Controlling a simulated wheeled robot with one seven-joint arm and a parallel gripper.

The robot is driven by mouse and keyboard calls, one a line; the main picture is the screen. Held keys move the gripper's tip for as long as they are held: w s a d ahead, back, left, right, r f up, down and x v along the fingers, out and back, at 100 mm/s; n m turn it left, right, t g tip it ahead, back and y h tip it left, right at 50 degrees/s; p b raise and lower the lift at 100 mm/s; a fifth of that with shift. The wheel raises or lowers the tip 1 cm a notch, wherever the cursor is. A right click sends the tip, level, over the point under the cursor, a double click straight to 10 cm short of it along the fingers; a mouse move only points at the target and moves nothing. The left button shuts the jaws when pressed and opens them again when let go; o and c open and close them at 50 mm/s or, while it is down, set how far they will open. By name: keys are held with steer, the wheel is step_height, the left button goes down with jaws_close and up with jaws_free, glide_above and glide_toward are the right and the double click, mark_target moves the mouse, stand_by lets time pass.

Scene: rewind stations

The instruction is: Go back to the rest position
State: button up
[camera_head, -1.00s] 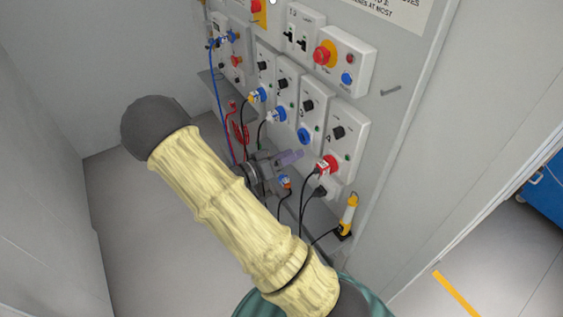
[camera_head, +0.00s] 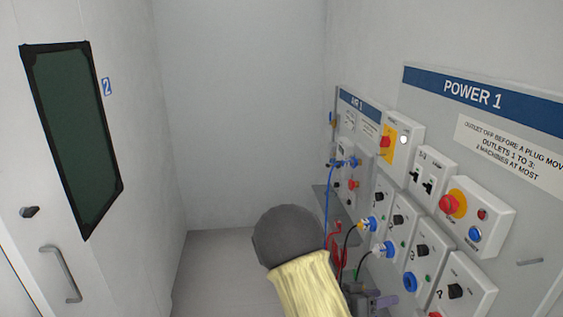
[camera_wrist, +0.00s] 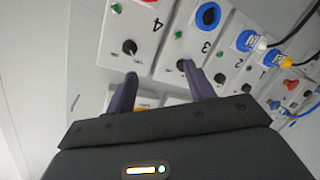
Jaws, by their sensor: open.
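My gripper (camera_wrist: 160,90) is open in the wrist view, with its two dark fingers apart and nothing between them. It is in front of the outlet panel, with outlet 4 (camera_wrist: 138,22) and outlet 3 (camera_wrist: 197,42) beyond its fingers. In the head view, part of my gripper (camera_head: 383,301) shows at the bottom edge, beside my yellow-sleeved arm. Most of the arm is below the picture. I cannot tell from these views whether the fingers touch the panel.
The POWER 1 board (camera_head: 532,205) fills the right, with a red stop button (camera_head: 451,204). Blue plugs (camera_head: 383,250) and their cables are close to my arm. A door (camera_head: 140,215) with a dark window (camera_head: 75,135) is at left. Some bare floor (camera_head: 215,260) shows between.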

steer(key=a+r+n+t+y, duration=0.1)
steer(key=a+n+t+y, duration=0.35)
steer(key=a+y, duration=0.75)
steer(key=s+r+n+g+y, duration=0.3)
steer(key=s+g, duration=0.2)
steer(key=s, duration=0.9)
steer(key=shift+d+n+g, duration=0.15)
steer(key=shift+n+g, duration=0.2)
steer(key=shift+s, duration=0.1)
